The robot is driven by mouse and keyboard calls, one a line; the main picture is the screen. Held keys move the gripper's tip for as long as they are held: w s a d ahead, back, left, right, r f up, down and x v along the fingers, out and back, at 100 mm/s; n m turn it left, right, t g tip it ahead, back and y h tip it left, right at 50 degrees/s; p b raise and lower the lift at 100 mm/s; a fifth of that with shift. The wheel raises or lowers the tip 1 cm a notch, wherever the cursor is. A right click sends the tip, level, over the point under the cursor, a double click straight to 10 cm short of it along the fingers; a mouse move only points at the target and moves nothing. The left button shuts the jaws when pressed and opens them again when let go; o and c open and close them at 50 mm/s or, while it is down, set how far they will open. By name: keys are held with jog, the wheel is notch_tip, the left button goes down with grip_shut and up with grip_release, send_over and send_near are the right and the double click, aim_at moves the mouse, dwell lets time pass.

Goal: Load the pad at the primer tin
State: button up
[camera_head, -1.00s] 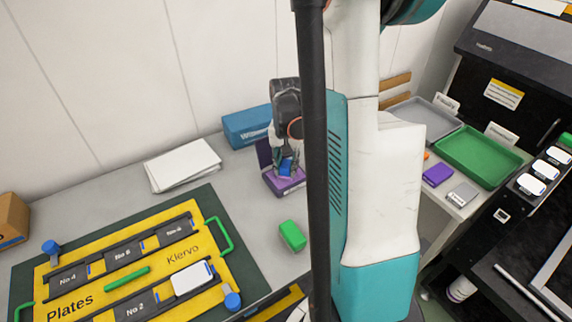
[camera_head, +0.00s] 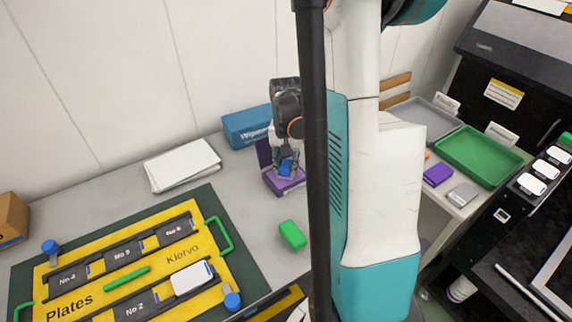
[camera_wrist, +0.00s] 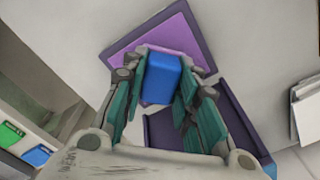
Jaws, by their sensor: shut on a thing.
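An open purple tin (camera_head: 290,188) stands on the grey table, with its lid (camera_head: 263,152) raised at the back left. In the wrist view the tin (camera_wrist: 125,48) has a lighter purple inside, and its darker lid (camera_wrist: 232,118) shows at the lower right. My gripper (camera_head: 286,163) is shut on a blue pad (camera_wrist: 161,78), held over the tin's lighter inside. The pad hides part of the tin. I cannot tell whether the pad touches the tin's surface.
A green block (camera_head: 292,235) lies in front of the tin. A yellow plate board (camera_head: 75,262) on a dark mat is at the left. A blue box (camera_head: 243,128) and white sheets (camera_head: 183,164) are behind. Grey (camera_head: 422,116) and green (camera_head: 478,157) trays are at the right.

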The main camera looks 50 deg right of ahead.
aim_at(287, 164)
jog(key=shift+r+p, duration=2.5)
jog(key=shift+r, duration=1.05)
jog(key=shift+s+f, duration=0.1)
